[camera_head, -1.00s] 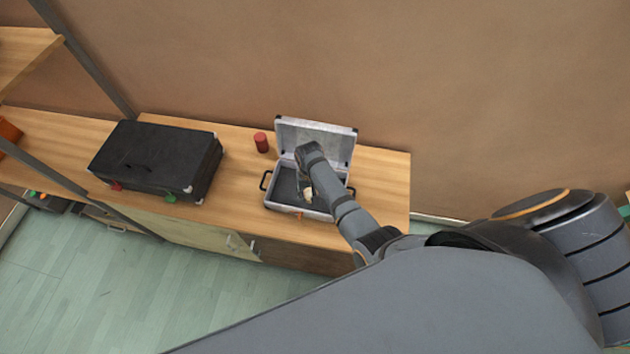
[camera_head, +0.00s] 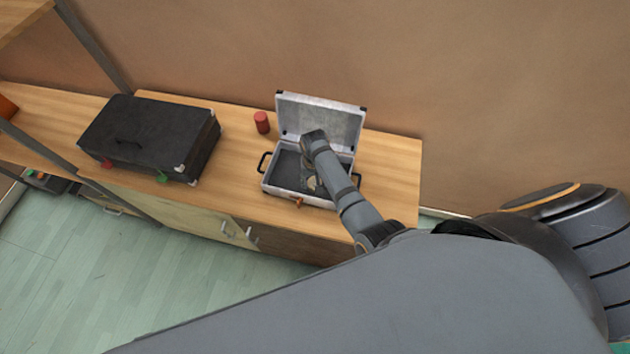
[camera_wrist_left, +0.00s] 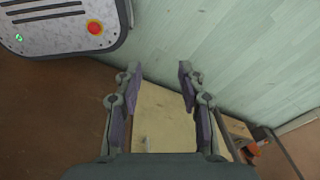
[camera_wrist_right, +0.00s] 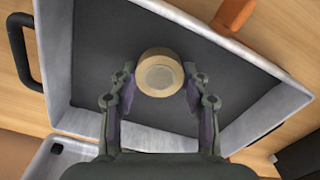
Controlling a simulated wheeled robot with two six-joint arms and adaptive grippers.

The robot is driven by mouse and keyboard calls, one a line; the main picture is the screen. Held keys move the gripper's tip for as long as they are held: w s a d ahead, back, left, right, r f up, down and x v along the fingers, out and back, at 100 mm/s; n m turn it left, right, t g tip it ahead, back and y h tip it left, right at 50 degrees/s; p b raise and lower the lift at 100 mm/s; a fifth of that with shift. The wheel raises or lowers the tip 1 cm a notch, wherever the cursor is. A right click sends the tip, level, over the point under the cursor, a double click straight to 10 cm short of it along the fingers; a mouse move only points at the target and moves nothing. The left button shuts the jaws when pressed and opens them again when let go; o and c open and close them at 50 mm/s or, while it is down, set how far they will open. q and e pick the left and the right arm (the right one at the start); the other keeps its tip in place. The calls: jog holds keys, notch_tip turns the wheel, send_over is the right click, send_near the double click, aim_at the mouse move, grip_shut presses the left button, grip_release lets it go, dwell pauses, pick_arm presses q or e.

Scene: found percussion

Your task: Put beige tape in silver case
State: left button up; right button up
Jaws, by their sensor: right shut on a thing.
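The silver case (camera_head: 321,115) stands open on the wooden cabinet top, lid up at the back, with a dark lining. Its rim and lining also show in the right wrist view (camera_wrist_right: 105,60). My right gripper (camera_head: 311,186) reaches down into the case area. In the right wrist view, my right gripper (camera_wrist_right: 160,82) is shut on the beige tape (camera_wrist_right: 159,73), which is round and sits between the fingertips over the dark lining. Whether the tape touches the lining I cannot tell. My left gripper (camera_wrist_left: 154,72) is open and empty, away from the case, above the floor and cabinet.
A black case (camera_head: 150,136) lies closed on the left of the cabinet top (camera_head: 235,165). A red cylinder (camera_head: 262,122) stands just left of the silver lid. An orange object (camera_wrist_right: 232,14) is beside the case rim. Bare wood is free right of the case.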

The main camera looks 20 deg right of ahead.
aim_at(315, 183)
jog(key=o, duration=1.1)
jog(key=shift+w+d+f, duration=0.1)
jog(key=shift+o, duration=0.2)
jog(key=shift+r, duration=0.4)
pick_arm(q)
jog(key=shift+s+a, duration=0.15)
jog(key=shift+s, duration=0.35)
pick_arm(e)
notch_tip(315, 183, up, 12)
jog(key=shift+f, duration=0.2)
pick_arm(q)
jog(key=shift+s, duration=0.1)
